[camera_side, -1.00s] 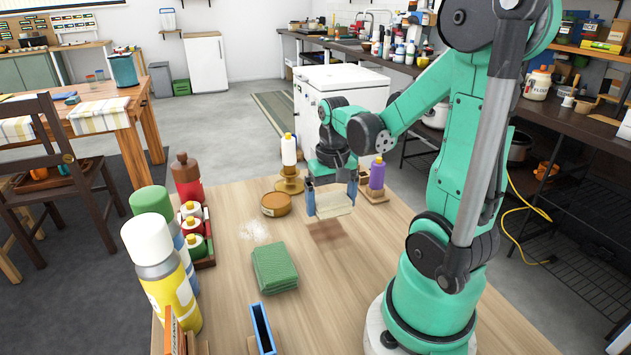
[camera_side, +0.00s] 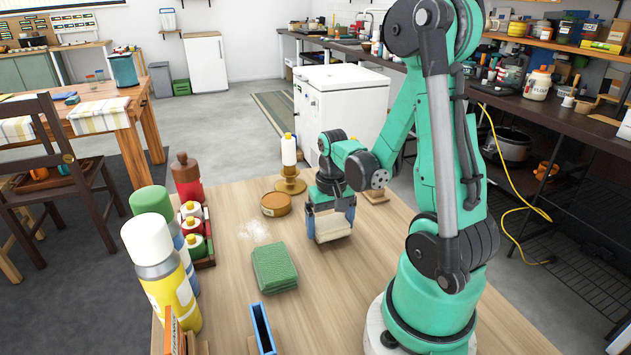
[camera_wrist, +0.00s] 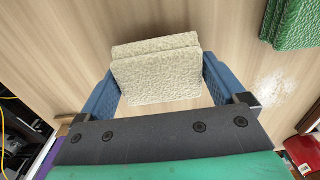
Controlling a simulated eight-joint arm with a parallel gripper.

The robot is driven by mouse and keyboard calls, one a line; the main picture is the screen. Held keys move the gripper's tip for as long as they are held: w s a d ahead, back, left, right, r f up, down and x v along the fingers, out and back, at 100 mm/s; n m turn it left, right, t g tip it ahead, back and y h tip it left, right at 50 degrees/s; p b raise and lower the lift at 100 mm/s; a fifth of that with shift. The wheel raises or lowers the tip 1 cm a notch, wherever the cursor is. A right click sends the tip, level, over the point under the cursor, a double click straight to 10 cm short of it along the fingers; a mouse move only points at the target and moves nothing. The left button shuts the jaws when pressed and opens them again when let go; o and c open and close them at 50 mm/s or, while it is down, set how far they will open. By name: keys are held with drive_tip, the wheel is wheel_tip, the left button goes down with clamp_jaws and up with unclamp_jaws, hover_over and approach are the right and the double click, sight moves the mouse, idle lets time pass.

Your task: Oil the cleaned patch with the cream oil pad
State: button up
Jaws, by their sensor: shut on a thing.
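The cream oil pad (camera_side: 333,228) is a thick, pale, rough block. My gripper (camera_side: 332,226) is shut on it, with a blue finger at each end. In the wrist view the pad (camera_wrist: 156,72) sits between the fingers, with bare wood below it. It is held low over the table; I cannot tell whether it touches. The pale, whitish speckled patch (camera_side: 253,230) lies on the wooden table, left of my gripper in the side view. In the wrist view the patch (camera_wrist: 275,92) is to the right of the pad, and the pad is clear of it.
A green pad stack (camera_side: 274,268) lies in front of the patch. A round orange-brown tin (camera_side: 276,204) and a white bottle on a wooden stand (camera_side: 289,150) are behind. A blue-rimmed holder (camera_side: 262,328) is at the front. Bottles and a spray can (camera_side: 165,275) line the left edge.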

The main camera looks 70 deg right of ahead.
drive_tip(key=shift+r, duration=0.15)
drive_tip(key=shift+r, duration=3.4)
